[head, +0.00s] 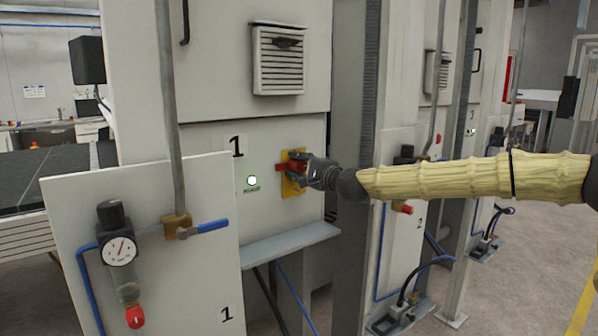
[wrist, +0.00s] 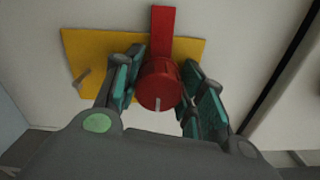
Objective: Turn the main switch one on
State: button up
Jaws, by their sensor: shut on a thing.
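The main switch one is a red rotary knob (wrist: 160,84) on a yellow plate (wrist: 85,50), fixed to the pale panel marked 1. In the wrist view a red bar (wrist: 162,22) sticks out behind the knob toward the top. My gripper (wrist: 164,100) has its fingers on both sides of the knob and is shut on it. In the head view the yellow plate (head: 288,186) and part of the red switch (head: 283,167) show, with my gripper (head: 306,167) covering the rest. A lit lamp (head: 252,181) with a green rim sits left of the switch.
A front panel with a pressure gauge (head: 120,251) and a blue-handled valve (head: 208,227) stands at the left. A metal ledge (head: 290,244) juts out below the switch. A second cabinet marked 2 (head: 421,222) stands to the right, behind my arm.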

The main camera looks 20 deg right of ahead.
dwell(0.3)
jog(key=o, duration=1)
jog(key=v, duration=1.2)
jog(key=shift+d, duration=0.1)
